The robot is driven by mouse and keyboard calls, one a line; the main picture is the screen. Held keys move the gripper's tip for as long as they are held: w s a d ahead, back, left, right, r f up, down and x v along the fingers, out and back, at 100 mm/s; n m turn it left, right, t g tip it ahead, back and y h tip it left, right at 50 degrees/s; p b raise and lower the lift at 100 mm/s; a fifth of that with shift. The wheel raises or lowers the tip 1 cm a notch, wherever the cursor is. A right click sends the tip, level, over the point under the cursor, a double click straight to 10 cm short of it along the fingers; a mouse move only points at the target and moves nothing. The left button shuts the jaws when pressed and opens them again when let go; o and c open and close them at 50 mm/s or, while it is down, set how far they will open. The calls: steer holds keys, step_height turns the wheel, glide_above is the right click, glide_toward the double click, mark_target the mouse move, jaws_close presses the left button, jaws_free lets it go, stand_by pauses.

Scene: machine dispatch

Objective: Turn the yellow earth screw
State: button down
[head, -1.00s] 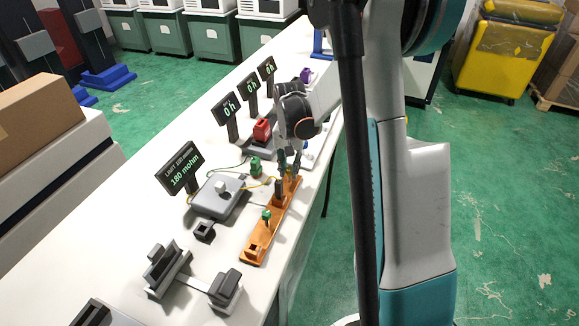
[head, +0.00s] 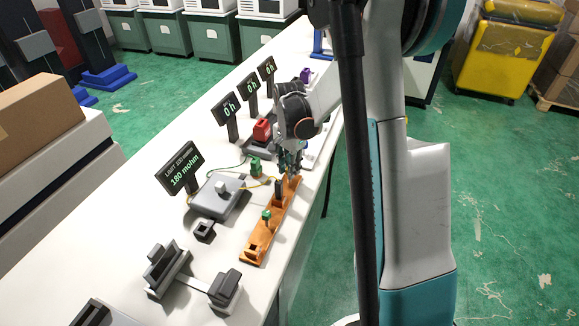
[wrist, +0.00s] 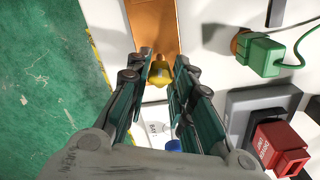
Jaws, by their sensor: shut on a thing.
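The yellow earth screw (wrist: 159,76) shows between my fingers in the wrist view, at the near end of the orange board (wrist: 154,28). My gripper (wrist: 162,63) is shut on it, with a green-padded finger on either side. In the head view my gripper (head: 290,171) is low over the far end of the orange board (head: 257,238) and hides the screw. The meter display (head: 180,169) reads 180 mohm.
A green plug (wrist: 262,54) with a green wire and a red block (wrist: 281,146) sit beside my gripper. A grey box (head: 217,196) stands left of the board. A green-topped peg (head: 266,215) and a dark upright piece (head: 279,189) rise from the board.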

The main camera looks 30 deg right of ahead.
stand_by(0.3)
steer(key=c, duration=1.4)
jaws_free()
steer(key=shift+o, duration=0.2)
step_height(320, 180, up, 12)
